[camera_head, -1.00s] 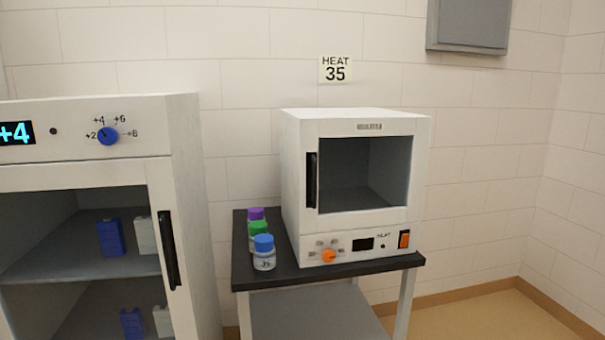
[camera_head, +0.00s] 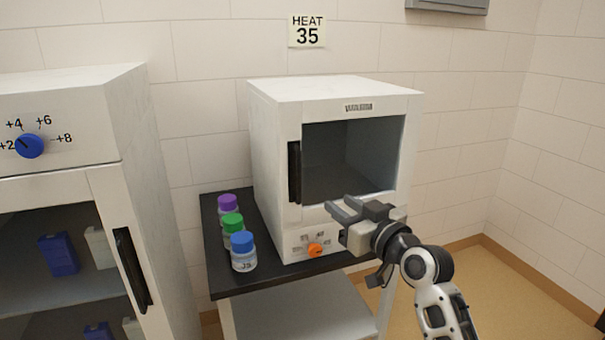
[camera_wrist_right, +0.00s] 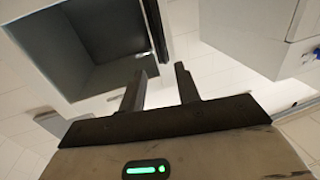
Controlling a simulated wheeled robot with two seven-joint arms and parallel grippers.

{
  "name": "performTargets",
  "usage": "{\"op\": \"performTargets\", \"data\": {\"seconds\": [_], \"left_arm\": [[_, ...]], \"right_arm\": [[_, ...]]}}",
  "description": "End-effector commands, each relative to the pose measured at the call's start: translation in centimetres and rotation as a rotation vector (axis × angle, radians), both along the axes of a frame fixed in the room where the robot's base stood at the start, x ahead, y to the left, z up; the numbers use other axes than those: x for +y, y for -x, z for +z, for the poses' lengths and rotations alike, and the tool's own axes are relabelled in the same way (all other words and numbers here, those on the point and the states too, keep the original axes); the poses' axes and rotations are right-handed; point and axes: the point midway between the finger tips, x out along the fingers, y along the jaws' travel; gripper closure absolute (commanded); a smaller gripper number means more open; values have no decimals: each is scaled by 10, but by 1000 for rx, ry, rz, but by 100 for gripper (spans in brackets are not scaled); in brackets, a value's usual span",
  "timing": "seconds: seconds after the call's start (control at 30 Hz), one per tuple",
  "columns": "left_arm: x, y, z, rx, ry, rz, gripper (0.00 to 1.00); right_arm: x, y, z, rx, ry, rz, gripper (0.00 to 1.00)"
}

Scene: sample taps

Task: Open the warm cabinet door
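The warm cabinet (camera_head: 272,150) is a white box on a dark-topped table, below the HEAT 35 sign. Its door, with a large window (camera_head: 350,160), looks shut. A black vertical handle (camera_head: 294,172) is on the door's left side. My right gripper (camera_head: 338,211) is in front of the cabinet's lower front, to the right of the handle and apart from it. Its fingers are spread and empty. In the right wrist view the open fingers (camera_wrist_right: 160,88) point toward the cabinet window (camera_wrist_right: 100,45), with the dark handle (camera_wrist_right: 155,30) just beyond them. My left gripper is not in view.
Bottles with purple (camera_head: 228,202), green (camera_head: 233,222) and blue (camera_head: 242,242) caps stand on the table (camera_head: 215,272) left of the cabinet. An orange knob (camera_head: 316,250) is below the door. A cold cabinet (camera_head: 90,110) with a black handle (camera_head: 131,268) stands at the left.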

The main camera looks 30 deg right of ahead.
Motion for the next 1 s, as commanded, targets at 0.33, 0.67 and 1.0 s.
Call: {"op": "performTargets", "data": {"seconds": [0.33, 0.67, 1.0], "left_arm": [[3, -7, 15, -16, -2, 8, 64], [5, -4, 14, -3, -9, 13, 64], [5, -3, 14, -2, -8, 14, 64]], "right_arm": [[-1, -70, 2, 1, -4, 2, 67], [-3, -132, 0, 3, -3, 2, 67], [-4, -151, -2, 4, -1, 2, 67]]}}
